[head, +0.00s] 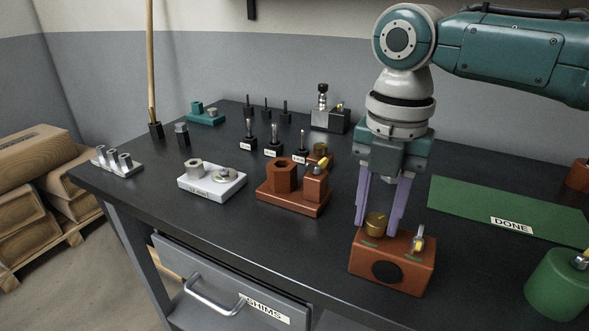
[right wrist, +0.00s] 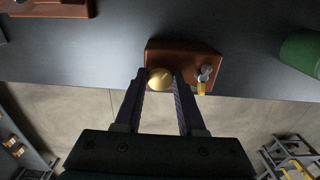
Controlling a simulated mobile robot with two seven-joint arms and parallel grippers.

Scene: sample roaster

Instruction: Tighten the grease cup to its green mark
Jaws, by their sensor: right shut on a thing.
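The grease cup (head: 376,225) is a round brass cap on top of an orange-brown block (head: 391,268) near the table's front edge. My right gripper (head: 380,228) points straight down over it, with its purple fingers on either side of the cup. In the right wrist view the cup (right wrist: 160,78) sits between the fingertips, and the gripper is shut on it. My left gripper is not in view.
A fitting with a yellow part (head: 418,242) stands on the block beside the cup. A green cylinder (head: 557,285) stands at the right, and a green DONE mat (head: 470,200) lies behind. An orange-brown fixture (head: 290,195) stands to the left. Bare tabletop separates it from the block.

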